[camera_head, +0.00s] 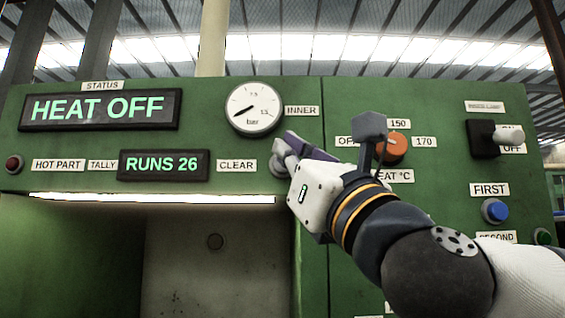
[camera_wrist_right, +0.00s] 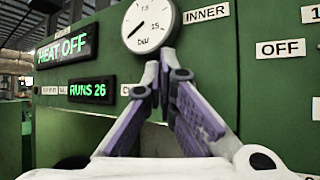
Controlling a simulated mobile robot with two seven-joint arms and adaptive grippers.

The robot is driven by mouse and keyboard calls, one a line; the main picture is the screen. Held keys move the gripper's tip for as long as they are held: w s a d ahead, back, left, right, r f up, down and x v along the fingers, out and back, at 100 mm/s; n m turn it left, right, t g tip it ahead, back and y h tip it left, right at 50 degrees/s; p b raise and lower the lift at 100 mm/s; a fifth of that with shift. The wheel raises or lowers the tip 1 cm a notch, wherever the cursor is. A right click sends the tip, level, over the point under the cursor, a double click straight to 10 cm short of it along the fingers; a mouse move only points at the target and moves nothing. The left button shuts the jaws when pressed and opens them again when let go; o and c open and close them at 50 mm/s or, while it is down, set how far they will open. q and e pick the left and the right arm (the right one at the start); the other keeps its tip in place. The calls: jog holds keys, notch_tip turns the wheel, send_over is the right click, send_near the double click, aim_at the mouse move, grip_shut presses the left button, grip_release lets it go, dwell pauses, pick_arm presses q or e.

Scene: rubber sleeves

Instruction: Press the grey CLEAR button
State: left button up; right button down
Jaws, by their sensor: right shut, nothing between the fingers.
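The grey CLEAR button (camera_head: 277,168) sits on the green panel, just right of the CLEAR label (camera_head: 236,166), and is partly covered by my right fingers. My right gripper (camera_head: 283,146) is shut and empty, with its tips at the button's upper edge in the head view. I cannot tell whether they touch it. In the right wrist view the closed fingertips (camera_wrist_right: 166,54) point at the panel below the gauge, and the button is hidden behind the fingers. My left gripper is not in view.
A bar gauge (camera_head: 253,108) is just above the fingers. The tally display (camera_head: 164,165) reads RUNS 26 and the status display (camera_head: 100,109) reads HEAT OFF. An orange knob (camera_head: 391,149), a dark switch (camera_head: 484,138) and a blue button (camera_head: 495,211) are to the right.

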jog(key=shift+w, duration=0.15)
jog(key=shift+w, duration=0.35)
jog(key=shift+w, duration=0.3)
dwell(0.7)
dwell(0.3)
jog(key=shift+s, duration=0.8)
